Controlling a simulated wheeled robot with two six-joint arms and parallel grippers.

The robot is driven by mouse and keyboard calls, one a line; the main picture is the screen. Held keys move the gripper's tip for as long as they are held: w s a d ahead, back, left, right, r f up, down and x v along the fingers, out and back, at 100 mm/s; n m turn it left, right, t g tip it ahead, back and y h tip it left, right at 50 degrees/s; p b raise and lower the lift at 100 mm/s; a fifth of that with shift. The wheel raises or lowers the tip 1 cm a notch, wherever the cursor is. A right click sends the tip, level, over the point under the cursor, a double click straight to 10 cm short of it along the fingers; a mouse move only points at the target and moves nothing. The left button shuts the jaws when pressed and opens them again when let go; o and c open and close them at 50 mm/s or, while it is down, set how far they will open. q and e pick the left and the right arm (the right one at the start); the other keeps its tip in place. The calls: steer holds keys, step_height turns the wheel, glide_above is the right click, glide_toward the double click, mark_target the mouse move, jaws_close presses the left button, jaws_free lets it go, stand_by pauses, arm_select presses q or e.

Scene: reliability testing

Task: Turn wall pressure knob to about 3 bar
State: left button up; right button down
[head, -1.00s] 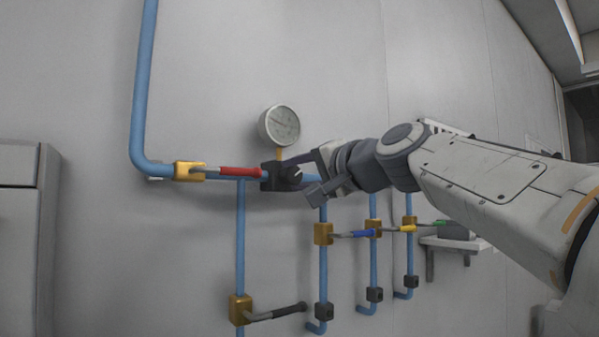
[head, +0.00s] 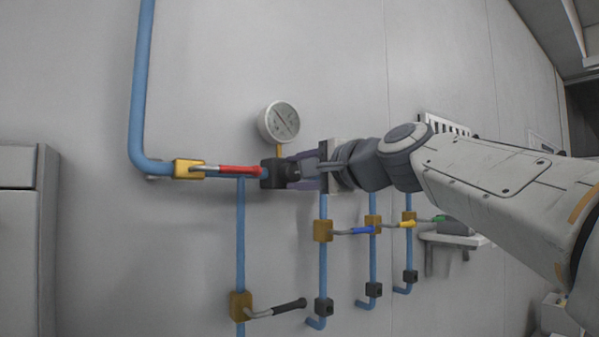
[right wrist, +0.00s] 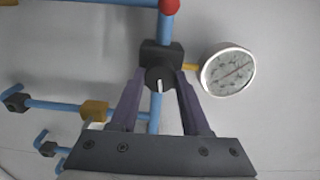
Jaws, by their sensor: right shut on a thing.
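The black pressure knob (right wrist: 158,78) has a white pointer mark and sits on a dark regulator block (head: 271,174) on the blue wall pipe. My right gripper (head: 298,170) reaches it from the right. In the right wrist view its two purple-grey fingers (right wrist: 161,80) close on the knob from both sides. The round white pressure gauge (head: 280,122) stands just above the block; it also shows in the right wrist view (right wrist: 228,72). Its needle lies diagonally, but the numbers are too small to read. The fingers partly hide the knob in the head view. My left gripper is not in view.
A red-handled valve (head: 240,170) is close left of the block. A black-handled valve (head: 275,311) is lower down. Blue (head: 362,231), yellow (head: 407,225) and green (head: 437,219) handles sit below my right arm. A small shelf (head: 455,240) is on the wall at right.

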steer(key=shift+d, duration=0.1)
steer(key=shift+c, duration=1.9)
jaws_free()
steer(key=shift+s+d+f+b, duration=0.1)
steer(key=shift+s+d+b, duration=0.2)
steer(key=b+v, duration=0.4)
steer(key=v, duration=0.5)
steer(key=shift+s, duration=0.3)
